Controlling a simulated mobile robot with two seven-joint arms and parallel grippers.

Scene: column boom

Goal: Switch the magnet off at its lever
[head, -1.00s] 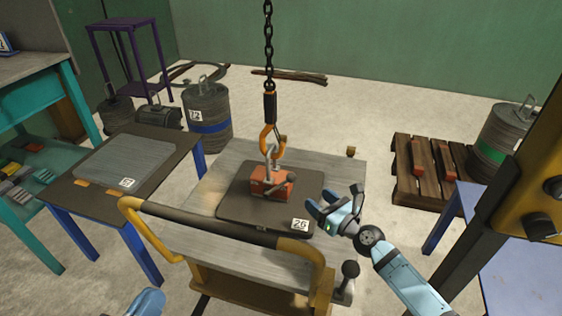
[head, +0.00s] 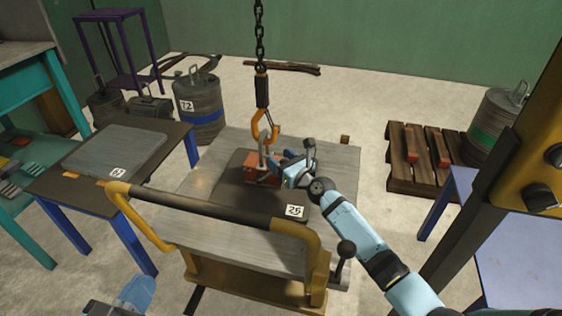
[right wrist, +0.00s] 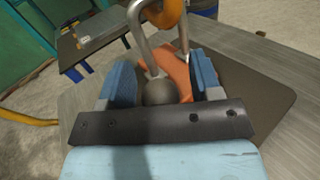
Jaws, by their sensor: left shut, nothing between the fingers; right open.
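The magnet (head: 256,174) is an orange-red block on a dark plate (head: 234,190) labelled 25. A metal shackle (head: 264,146) on its top hangs from the orange hook (head: 266,126) and chain. My right gripper (head: 284,159) is open at the magnet's right side and covers part of it. In the right wrist view, a round grey lever knob (right wrist: 160,92) sits between its spread fingers (right wrist: 163,72), in front of the orange block; contact cannot be told. The lever's arm is mostly hidden. My left gripper (head: 130,297) is shut and empty at the bottom left, only partly in view.
The plate lies on a cart with a yellow handle bar (head: 205,208) and a black-knobbed side stick (head: 345,249). A table with a grey plate (head: 122,153) stands left. A pallet (head: 429,178) lies right, and a yellow-faced post (head: 540,165) stands near at right.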

